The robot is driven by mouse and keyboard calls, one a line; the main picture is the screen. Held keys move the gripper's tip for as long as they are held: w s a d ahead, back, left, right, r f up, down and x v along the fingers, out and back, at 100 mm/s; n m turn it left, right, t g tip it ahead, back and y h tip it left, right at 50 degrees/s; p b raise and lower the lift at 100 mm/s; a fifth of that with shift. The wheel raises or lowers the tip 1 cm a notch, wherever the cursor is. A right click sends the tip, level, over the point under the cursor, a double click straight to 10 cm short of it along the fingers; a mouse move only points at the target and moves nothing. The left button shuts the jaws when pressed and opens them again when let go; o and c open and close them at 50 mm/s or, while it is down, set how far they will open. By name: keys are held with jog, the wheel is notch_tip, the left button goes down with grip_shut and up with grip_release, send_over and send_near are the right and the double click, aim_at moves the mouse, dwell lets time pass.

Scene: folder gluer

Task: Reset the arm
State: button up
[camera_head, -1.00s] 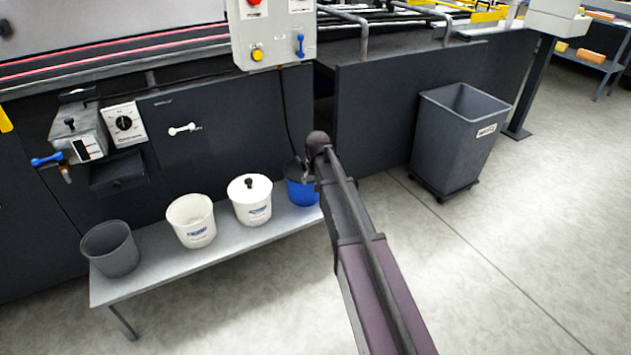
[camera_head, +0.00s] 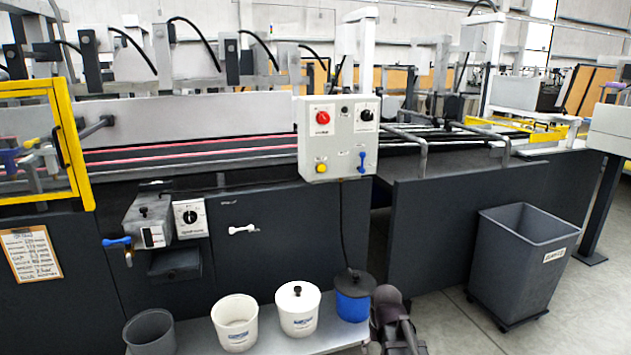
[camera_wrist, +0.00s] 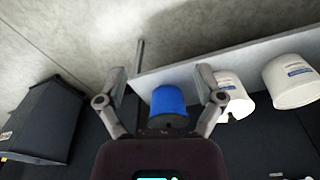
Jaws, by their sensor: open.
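My gripper (camera_wrist: 162,78) is open in the wrist view, its two fingers spread wide with nothing between them touching. Beyond the fingers, a blue bucket with a dark lid (camera_wrist: 169,100) shows in the gap, apart from them as far as I can see. In the camera_head view, part of my dark arm (camera_head: 394,322) shows at the bottom edge, just right of the blue bucket (camera_head: 353,305). The fingers cannot be made out in that view.
A low grey bench (camera_head: 190,335) holds the blue bucket, a lidded white bucket (camera_head: 298,315), an open white bucket (camera_head: 235,328) and a grey bucket (camera_head: 150,335). A grey wheeled bin (camera_head: 520,265) stands right. The dark machine, with a control box (camera_head: 336,137), runs behind.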

jog(key=s+g, duration=0.1)
jog(key=s, duration=0.9)
notch_tip(320, 180, up, 28)
jog(key=p, duration=2.7)
jog(key=shift+w+f+p, duration=0.15)
jog(key=shift+w+p, duration=0.05)
jog(key=shift+p, duration=0.2)
